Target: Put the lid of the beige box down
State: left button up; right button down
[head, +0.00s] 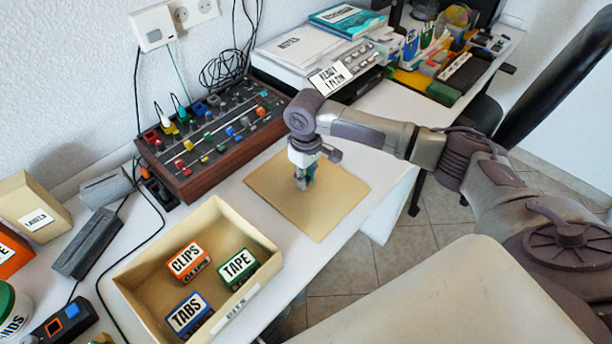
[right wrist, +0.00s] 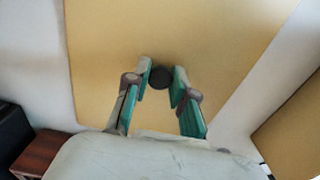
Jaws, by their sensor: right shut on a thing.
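The beige box (head: 133,279) stands open on the white table at the lower left of the head view. The lid (right wrist: 200,30) fills much of the right wrist view. My left gripper is not in view.
A mixer panel (head: 215,137) with coloured knobs stands behind the lid and box. A printer (head: 335,78) with papers is at the back. A dark chair (head: 560,75) stands at the right. White table (head: 385,110) is bare to the right of the lid.

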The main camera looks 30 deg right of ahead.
jog(key=c, duration=1)
grip_release()
notch_tip(320, 180, up, 12)
jog(key=shift+r+p, duration=0.1)
jog(key=shift+p, duration=0.2)
